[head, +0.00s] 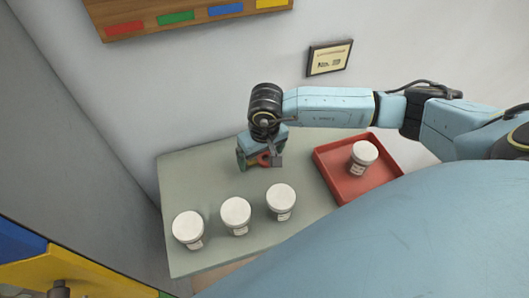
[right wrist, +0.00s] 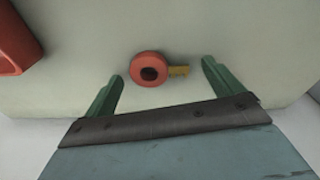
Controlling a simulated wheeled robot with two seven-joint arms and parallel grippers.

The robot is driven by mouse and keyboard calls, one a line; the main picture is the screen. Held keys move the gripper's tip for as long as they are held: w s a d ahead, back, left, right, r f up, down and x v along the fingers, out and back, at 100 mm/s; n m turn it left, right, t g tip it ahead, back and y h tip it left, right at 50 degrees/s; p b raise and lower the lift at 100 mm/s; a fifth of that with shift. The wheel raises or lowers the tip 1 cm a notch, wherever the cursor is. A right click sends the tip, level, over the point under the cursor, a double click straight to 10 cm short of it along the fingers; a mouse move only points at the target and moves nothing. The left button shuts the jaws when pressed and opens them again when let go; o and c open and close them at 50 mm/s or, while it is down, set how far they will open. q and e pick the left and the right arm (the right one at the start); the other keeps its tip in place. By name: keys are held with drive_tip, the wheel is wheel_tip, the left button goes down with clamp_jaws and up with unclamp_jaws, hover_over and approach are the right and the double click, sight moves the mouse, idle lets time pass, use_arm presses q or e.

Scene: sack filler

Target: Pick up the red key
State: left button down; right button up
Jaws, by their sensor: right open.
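The red key (right wrist: 148,68) lies on the pale green tabletop, with a round red ring head and a short yellow shaft pointing right in the right wrist view. Part of its red ring (head: 263,159) shows in the head view beneath my right gripper (head: 260,162). My right gripper (right wrist: 161,72) is open above the table. Its two green fingers are spread left and right of the key in the right wrist view, and nothing is held. My left gripper is not in view.
Several white lidded tubs stand on the table (head: 190,168): three in a front row (head: 235,215) and one (head: 363,157) in the red tray (head: 330,175) at right. A wooden board (head: 190,14) with coloured labels and a framed sign (head: 329,58) hang on the wall.

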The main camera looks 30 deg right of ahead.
sight(261, 159)
drive_tip(key=shift+f, duration=0.2)
drive_tip(key=c, duration=1)
wheel_tip(261, 159, up, 10)
drive_tip(key=shift+r+b, duration=0.1)
drive_tip(key=shift+b, duration=0.25)
